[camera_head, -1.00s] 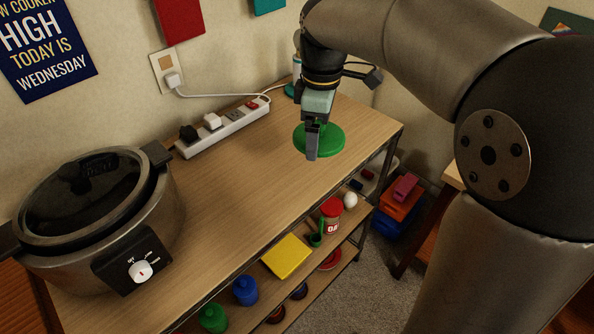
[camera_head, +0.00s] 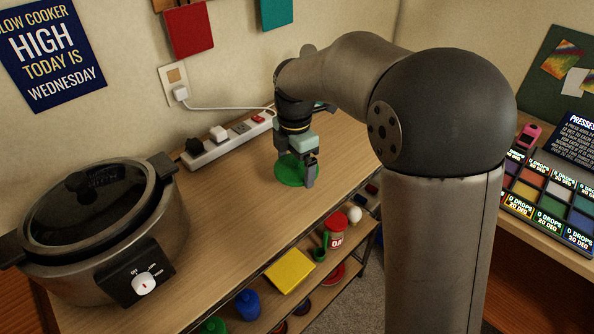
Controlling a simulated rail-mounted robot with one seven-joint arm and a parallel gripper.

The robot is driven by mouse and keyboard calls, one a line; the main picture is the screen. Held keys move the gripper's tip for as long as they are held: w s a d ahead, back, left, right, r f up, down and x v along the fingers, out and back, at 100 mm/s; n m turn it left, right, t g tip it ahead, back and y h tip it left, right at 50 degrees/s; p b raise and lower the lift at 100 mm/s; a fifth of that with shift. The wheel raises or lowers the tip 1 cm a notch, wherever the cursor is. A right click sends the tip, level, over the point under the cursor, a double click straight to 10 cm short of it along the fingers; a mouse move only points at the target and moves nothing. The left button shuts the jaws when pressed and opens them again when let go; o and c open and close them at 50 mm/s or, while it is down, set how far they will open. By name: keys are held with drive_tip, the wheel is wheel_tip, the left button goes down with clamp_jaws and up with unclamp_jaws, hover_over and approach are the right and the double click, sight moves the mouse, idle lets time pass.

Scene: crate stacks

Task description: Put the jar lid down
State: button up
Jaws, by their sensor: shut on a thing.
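The jar lid is taken to be the flat green disc (camera_head: 289,172) above or on the wooden counter top, toward its right part. My gripper (camera_head: 308,176) is shut on the green lid at its right edge, pointing down. I cannot tell for sure whether the lid touches the counter. The far side of the lid is partly hidden by my gripper.
A slow cooker (camera_head: 98,225) stands on the counter (camera_head: 215,225) at the left. A power strip (camera_head: 225,140) lies along the wall. Shelves below hold a yellow block (camera_head: 290,270), a red jar (camera_head: 336,229) and several other items. The counter's middle is clear.

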sight(297, 174)
drive_tip(key=shift+w+d+f, duration=0.15)
drive_tip(key=shift+w+f, duration=0.55)
drive_tip(key=shift+f, duration=0.2)
drive_tip(key=shift+w+d+f, duration=0.1)
drive_tip(key=shift+w+f, duration=0.05)
drive_tip(key=shift+f, duration=0.8)
drive_tip(key=shift+w+f, duration=0.15)
drive_tip(key=shift+f, duration=0.75)
drive_tip(key=shift+f, duration=0.2)
drive_tip(key=o, duration=0.6)
wheel_tip(297, 174, up, 12)
drive_tip(key=shift+s+r, duration=0.1)
drive_tip(key=shift+r, duration=0.15)
drive_tip(key=s+d+f+m, duration=0.3)
drive_tip(key=s+d+m, duration=0.1)
drive_tip(key=s+m, duration=0.4)
drive_tip(key=s+d+f+m, duration=0.2)
drive_tip(key=s+d+m, duration=0.3)
drive_tip(key=s+m, duration=0.3)
drive_tip(key=s+d+f+m, duration=0.3)
drive_tip(key=s+d+m, duration=0.2)
drive_tip(key=s+m, duration=0.3)
drive_tip(key=shift+s+d+f, duration=0.1)
drive_tip(key=shift+s+f, duration=0.1)
drive_tip(key=shift+s, duration=0.45)
drive_tip(key=shift+s+d+f, duration=0.1)
drive_tip(key=shift+s+f, duration=0.05)
drive_tip(key=shift+s, duration=0.45)
